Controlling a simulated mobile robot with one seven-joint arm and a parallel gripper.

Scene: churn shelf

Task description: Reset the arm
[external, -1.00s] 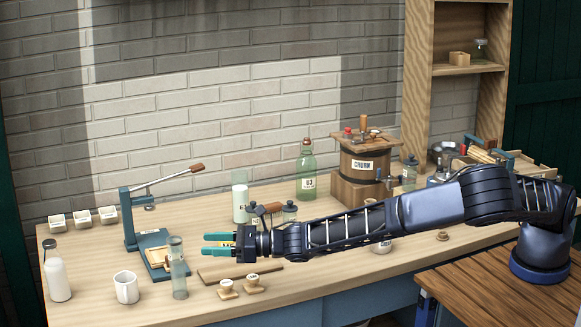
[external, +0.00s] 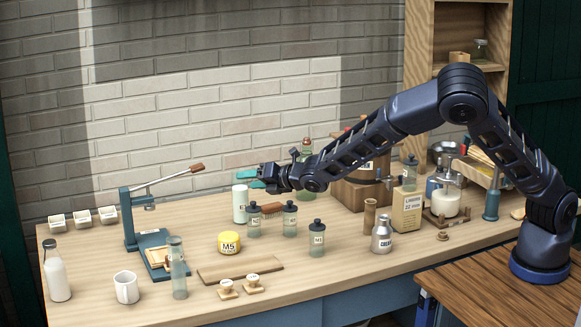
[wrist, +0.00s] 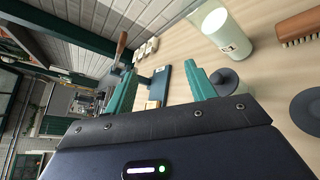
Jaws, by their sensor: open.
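My gripper (external: 252,179) is open and empty, with teal fingers. In the external view it is raised above the back middle of the bench, pointing left, in front of the brick wall. My arm bends up at the elbow and down to the base at the right. In the wrist view my gripper's two teal fingers (wrist: 162,92) stand apart with nothing between them. The bench (external: 330,285) lies below, and no object touches the fingers as far as I can see.
Below stand a white-green cylinder (external: 240,204), dark-lidded jars (external: 317,240), a yellow M5 tub (external: 229,243) and a brush (external: 273,210). A lever press (external: 133,220) stands left. The wooden churn (external: 355,190) is behind my forearm. Air above the bench's left is mostly clear.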

